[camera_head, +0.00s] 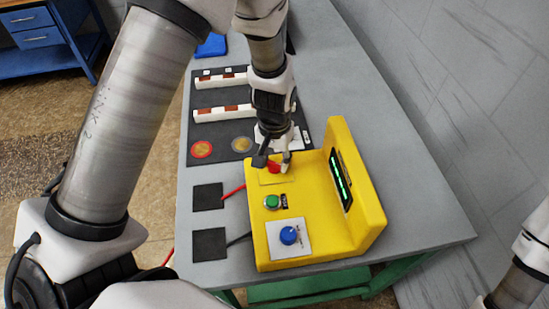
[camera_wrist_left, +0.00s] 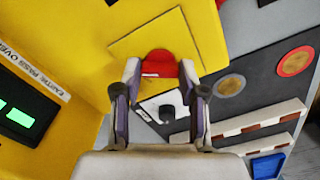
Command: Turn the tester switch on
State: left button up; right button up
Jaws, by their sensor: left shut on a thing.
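The yellow tester (camera_head: 335,225) stands on the grey table, with a dark display (camera_head: 341,180) showing green marks on its upright panel. A red switch (camera_head: 274,168) sits on a square yellow plate at the tester's far end; it also shows in the left wrist view (camera_wrist_left: 158,62). My left gripper (camera_head: 273,160) reaches down onto it from above. In the left wrist view, its fingertips (camera_wrist_left: 159,70) are on either side of the red switch, shut on it. The fingers partly hide the switch in the head view. My right gripper is out of view.
A green button (camera_head: 271,202) and a blue knob (camera_head: 289,236) are on the tester's near part. Black pads (camera_head: 208,196) with leads lie left of it. White bars (camera_head: 222,111) and round discs (camera_head: 202,150) lie on a dark mat behind. The table's right side is clear.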

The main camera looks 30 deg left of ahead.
aim_at(275, 163)
pick_arm(q)
jog(key=o, duration=1.1)
jog(key=shift+o, duration=0.2)
notch_tip(275, 163, up, 12)
